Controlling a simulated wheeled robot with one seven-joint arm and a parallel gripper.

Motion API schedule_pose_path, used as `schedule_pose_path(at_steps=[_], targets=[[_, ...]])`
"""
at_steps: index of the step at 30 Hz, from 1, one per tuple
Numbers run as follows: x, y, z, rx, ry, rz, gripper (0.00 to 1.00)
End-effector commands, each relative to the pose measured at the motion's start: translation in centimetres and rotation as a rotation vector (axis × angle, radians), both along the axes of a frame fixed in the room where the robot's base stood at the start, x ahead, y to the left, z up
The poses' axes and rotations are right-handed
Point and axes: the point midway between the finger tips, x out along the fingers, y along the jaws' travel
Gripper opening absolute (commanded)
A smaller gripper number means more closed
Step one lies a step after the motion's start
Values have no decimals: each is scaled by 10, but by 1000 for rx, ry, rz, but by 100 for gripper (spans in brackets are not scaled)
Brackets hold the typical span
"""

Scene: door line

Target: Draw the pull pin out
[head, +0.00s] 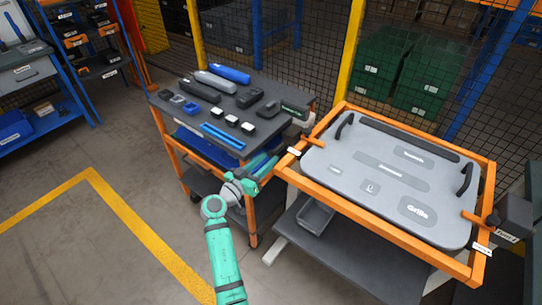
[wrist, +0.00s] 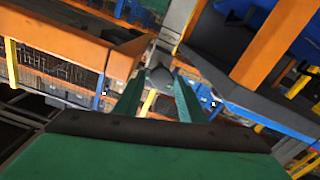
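My gripper (head: 268,166) is at the left side of the orange frame, beside the right end of the tool cart. In the wrist view my two green fingers (wrist: 159,84) are apart. A dark grey rounded knob (wrist: 160,74) shows between or just beyond their tips, under a light grey bracket (wrist: 178,22). It may be the pull pin's head; I cannot tell for sure, nor whether the fingers touch it. The orange frame (head: 390,233) holds a grey panel (head: 350,190) with black handles. Short orange bars lie at its left (head: 313,141) and right (head: 474,217) edges.
The tool cart (head: 165,105) carries several tools and blocks to the left of the frame. A grey bin (head: 316,216) sits on the shelf below the panel. A mesh fence stands behind. Open floor with a yellow line (head: 135,222) lies at the left.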

Motion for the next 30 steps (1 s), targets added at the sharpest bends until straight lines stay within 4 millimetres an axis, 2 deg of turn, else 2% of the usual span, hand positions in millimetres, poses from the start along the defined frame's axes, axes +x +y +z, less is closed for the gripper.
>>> schedule_pose_path(at_steps=[1, 6, 12, 30], targets=[[-8, 9, -1, -1, 0, 6, 37], [-33, 27, 0, 0, -1, 5, 37], [-51, 40, 0, -1, 0, 5, 37], [-56, 43, 0, -1, 1, 4, 37]])
